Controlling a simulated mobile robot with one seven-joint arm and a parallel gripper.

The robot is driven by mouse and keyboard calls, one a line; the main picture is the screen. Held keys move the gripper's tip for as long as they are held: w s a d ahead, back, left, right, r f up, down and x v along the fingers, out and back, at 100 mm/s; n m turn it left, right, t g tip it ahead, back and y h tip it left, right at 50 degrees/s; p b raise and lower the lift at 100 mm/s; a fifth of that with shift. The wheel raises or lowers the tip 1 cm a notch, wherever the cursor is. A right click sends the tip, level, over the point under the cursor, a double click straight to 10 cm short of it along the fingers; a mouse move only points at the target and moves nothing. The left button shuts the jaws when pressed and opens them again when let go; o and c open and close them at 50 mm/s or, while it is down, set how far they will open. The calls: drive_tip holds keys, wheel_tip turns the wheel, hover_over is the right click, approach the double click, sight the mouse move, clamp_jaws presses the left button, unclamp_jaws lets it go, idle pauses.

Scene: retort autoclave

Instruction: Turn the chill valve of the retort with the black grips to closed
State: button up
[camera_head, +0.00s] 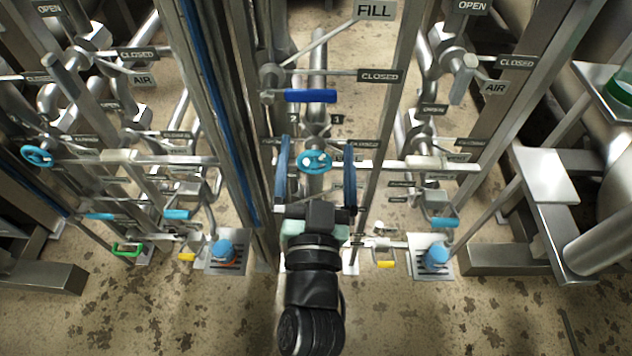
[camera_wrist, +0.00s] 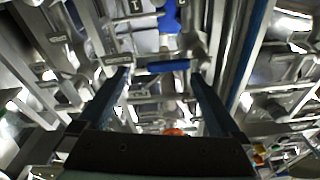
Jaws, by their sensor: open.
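My gripper (camera_head: 317,143) is open and empty, with its two blue-grey fingers pointing away from the body camera towards the middle pipework. A cyan handwheel (camera_head: 314,162) shows between the fingers in the head view; I cannot tell whether it is touched. In the wrist view the open fingers (camera_wrist: 160,76) frame a blue bar handle (camera_wrist: 168,66). The blue lever (camera_head: 310,96) lies crosswise below the FILL plate, beside a CLOSED plate (camera_head: 380,76). No chill label and no black grips can be made out, so I cannot tell which valve is the chill valve.
Another cyan handwheel (camera_head: 37,155) is at the left. Cyan levers (camera_head: 176,214) (camera_head: 440,222) and yellow levers (camera_head: 187,257) (camera_head: 386,264) sit lower down. Steel posts (camera_head: 395,130) and a blue-striped upright (camera_head: 205,75) flank my gripper. The floor in front is clear.

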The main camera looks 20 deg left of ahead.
drive_tip(key=g+b, duration=0.1)
drive_tip(key=b, duration=0.2)
approach(315, 166)
drive_tip(key=shift+m+h, duration=0.3)
drive_tip(key=x, duration=0.5)
drive_tip(key=p+x, duration=0.1)
drive_tip(key=x, duration=0.4)
drive_tip(key=shift+w+a+r, duration=0.15)
drive_tip(key=shift+a+r, duration=0.1)
drive_tip(key=c, duration=1.1)
drive_tip(key=shift+c, duration=0.2)
drive_tip(key=shift+m+p, duration=0.3)
drive_tip(key=shift+m, duration=0.1)
drive_tip(key=m, duration=0.4)
drive_tip(key=shift+d+m, duration=0.1)
drive_tip(key=shift+m, duration=0.3)
drive_tip(key=m, duration=0.6)
drive_tip(key=shift+f, duration=0.1)
drive_tip(key=shift+m, duration=0.3)
